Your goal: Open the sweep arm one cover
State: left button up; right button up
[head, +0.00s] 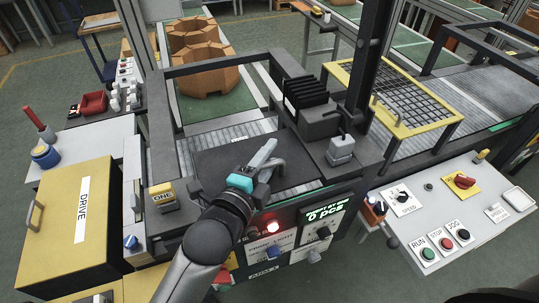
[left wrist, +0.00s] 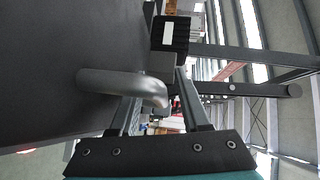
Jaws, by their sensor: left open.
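A flat dark cover panel (head: 215,168) lies level over the conveyor in the head view, beside a yellow block marked ONE (head: 163,190). A grey bar handle (head: 279,168) stands at its right part. In the left wrist view the dark panel (left wrist: 60,60) fills the left side. The curved grey handle (left wrist: 120,84) reaches from it across to the space between the fingers of my left gripper (left wrist: 160,95). Contact cannot be told. My right gripper is not in view.
A dark frame (head: 215,64) surrounds the conveyor, with a black finned unit (head: 310,105) and post at right. A yellow DRIVE box (head: 65,215) stands at left. Control panels with a lit red lamp (head: 272,227) and a RUN/STOP desk (head: 450,225) are in front.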

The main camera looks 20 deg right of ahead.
pick_arm(q)
jog(key=shift+w+d, duration=0.1)
jog(key=shift+w, duration=0.05)
grip_shut()
dwell(0.4)
dwell(1.0)
